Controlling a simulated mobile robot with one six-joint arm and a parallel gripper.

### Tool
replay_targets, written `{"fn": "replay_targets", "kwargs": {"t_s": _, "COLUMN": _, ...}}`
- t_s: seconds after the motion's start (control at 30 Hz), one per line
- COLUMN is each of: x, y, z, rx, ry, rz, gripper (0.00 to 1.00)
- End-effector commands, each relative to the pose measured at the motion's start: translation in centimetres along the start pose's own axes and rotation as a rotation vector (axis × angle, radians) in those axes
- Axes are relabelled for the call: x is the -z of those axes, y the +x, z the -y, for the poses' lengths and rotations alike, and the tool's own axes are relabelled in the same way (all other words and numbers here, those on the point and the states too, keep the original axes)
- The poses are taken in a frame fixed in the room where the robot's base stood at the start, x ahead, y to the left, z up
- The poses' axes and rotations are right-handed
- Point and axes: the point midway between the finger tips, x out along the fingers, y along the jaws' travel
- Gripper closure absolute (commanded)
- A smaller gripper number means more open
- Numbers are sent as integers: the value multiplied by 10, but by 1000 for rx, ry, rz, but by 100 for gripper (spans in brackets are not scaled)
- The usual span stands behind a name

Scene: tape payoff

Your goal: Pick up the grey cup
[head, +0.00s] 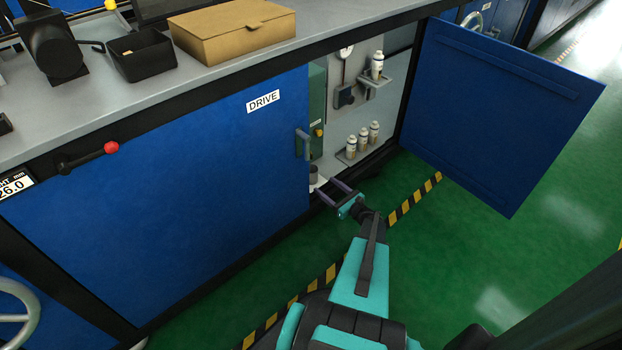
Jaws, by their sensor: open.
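A small dark grey cylinder (314,170), which looks like the grey cup, stands low inside the open cabinet, just past the edge of the closed blue DRIVE door. The door edge hides part of it, so its full shape cannot be told. My gripper (325,188) is at the cabinet opening, low down, to the right of and in front of the cup. Its two dark fingers are spread and point left towards the cabinet. Nothing shows between them, and they appear apart from the cup.
An open blue door (495,115) swings out on the right. A cardboard box (232,31) and black tray (142,55) sit on the bench.

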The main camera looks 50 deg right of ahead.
Motion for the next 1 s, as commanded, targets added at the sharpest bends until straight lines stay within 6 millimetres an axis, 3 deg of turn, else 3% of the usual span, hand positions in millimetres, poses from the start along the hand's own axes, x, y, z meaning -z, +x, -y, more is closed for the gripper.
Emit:
{"fn": "replay_targets", "kwargs": {"t_s": 0.2, "x": 2, "y": 33, "z": 0, "rx": -1, "ry": 0, "rz": 0, "gripper": 37}}
{"fn": "replay_targets", "kwargs": {"t_s": 0.4, "x": 0, "y": 50, "z": 1, "rx": 0, "ry": 1, "rz": 0, "gripper": 37}}
{"fn": "replay_targets", "kwargs": {"t_s": 0.83, "x": 0, "y": 52, "z": 1, "rx": 2, "ry": 1, "rz": 0, "gripper": 37}}
{"fn": "replay_targets", "kwargs": {"t_s": 1.0, "x": 0, "y": 63, "z": 2, "rx": 1, "ry": 0, "rz": 1, "gripper": 37}}
